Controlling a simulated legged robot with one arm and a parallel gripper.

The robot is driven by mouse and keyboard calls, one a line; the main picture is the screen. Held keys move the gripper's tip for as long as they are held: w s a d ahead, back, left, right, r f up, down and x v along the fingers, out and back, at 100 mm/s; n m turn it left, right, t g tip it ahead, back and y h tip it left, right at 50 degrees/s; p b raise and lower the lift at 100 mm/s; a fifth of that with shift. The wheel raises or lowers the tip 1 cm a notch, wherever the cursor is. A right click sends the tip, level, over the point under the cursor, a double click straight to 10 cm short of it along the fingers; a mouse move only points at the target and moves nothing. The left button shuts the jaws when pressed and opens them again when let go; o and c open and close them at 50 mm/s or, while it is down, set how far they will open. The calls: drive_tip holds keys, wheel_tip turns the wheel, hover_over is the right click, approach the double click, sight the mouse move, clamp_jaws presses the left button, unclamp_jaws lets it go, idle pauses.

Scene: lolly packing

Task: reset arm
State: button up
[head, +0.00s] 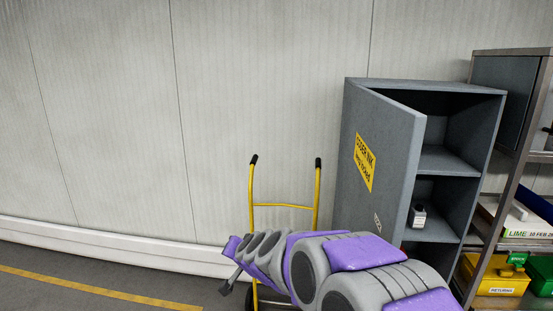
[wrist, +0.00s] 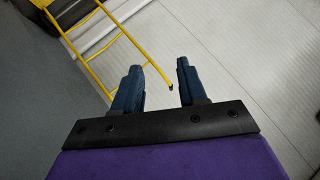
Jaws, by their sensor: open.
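My arm, purple and grey, reaches in from the lower right of the head view and extends left. My gripper shows at its end in the head view (head: 228,282), low in front of the yellow hand truck. The gripper is empty.
A yellow hand truck (head: 284,206) stands against the pale wall, partly hidden by my arm. A grey cabinet (head: 425,90) with its door (head: 385,165) open stands right of it. A shelf with yellow and green bins (head: 495,279) is at far right. Floor at left is clear.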

drive_tip(key=s+d+f+n+g+h, duration=0.1)
drive_tip(key=s+d+g, duration=0.3)
drive_tip(key=s+d, duration=0.4)
drive_tip(key=s+d+f+n+g+h, duration=0.1)
drive_tip(key=s+d, duration=0.7)
drive_tip(key=s, duration=1.4)
drive_tip(key=s+d+f+g+h, duration=0.2)
drive_tip(key=s+d+g, duration=0.4)
drive_tip(key=s, duration=0.9)
drive_tip(key=d+h, duration=0.1)
drive_tip(key=d, duration=0.1)
drive_tip(key=shift+d+f+n+g, duration=0.3)
drive_tip(key=shift+d+n, duration=0.05)
drive_tip(key=shift+n, duration=0.05)
drive_tip(key=shift+a, duration=0.1)
